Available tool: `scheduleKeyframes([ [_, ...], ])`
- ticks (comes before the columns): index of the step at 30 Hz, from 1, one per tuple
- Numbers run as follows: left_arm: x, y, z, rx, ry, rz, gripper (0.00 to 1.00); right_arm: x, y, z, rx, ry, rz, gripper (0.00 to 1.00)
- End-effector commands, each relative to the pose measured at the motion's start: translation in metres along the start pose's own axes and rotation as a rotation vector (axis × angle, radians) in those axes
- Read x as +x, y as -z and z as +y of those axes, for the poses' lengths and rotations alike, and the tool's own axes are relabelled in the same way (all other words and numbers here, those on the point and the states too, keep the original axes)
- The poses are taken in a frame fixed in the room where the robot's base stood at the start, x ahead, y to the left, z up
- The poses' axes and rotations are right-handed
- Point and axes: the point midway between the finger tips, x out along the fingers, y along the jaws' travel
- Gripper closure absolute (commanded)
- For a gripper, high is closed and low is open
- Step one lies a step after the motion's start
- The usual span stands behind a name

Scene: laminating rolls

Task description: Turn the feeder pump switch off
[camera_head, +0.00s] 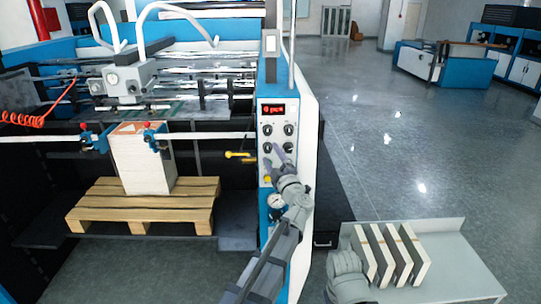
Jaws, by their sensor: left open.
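The machine's control panel (279,119) is on the blue end column, with a lit red display (273,109) and several dark round switches below it. The upper left switch (267,130) and upper right switch (289,130) show clearly. Labels are too small to read, so I cannot tell which is the feeder pump switch. My left gripper (274,157) is open, in front of the lower part of the panel, just below the lower switches. Whether it touches one is not clear. My right arm shows at the bottom, but its gripper is not in view.
A pressure gauge (276,201) sits below the panel. A yellow-handled lever (240,155) sticks out left of the column. A paper stack (143,170) stands on a wooden pallet (140,215). At right, several blocks (392,254) lie on a grey table (455,270).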

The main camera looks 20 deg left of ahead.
Motion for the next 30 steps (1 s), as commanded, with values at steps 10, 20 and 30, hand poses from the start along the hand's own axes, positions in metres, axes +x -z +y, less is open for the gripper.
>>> scheduleKeyframes([
  [10, -0.054, 0.0, -0.001, 0.0, -0.001, -0.002, 0.34, 0.011, 0.001, -0.001, 0.0, 0.0, 0.0, 1.0],
  [20, -0.062, 0.0, 0.0, 0.0, 0.0, -0.001, 0.34, 0.012, 0.001, -0.001, 0.001, 0.0, 0.0, 1.0],
  [30, -0.064, -0.02, 0.019, 0.056, -0.123, -0.147, 0.34, 0.012, 0.001, -0.001, 0.0, 0.0, 0.0, 1.0],
])
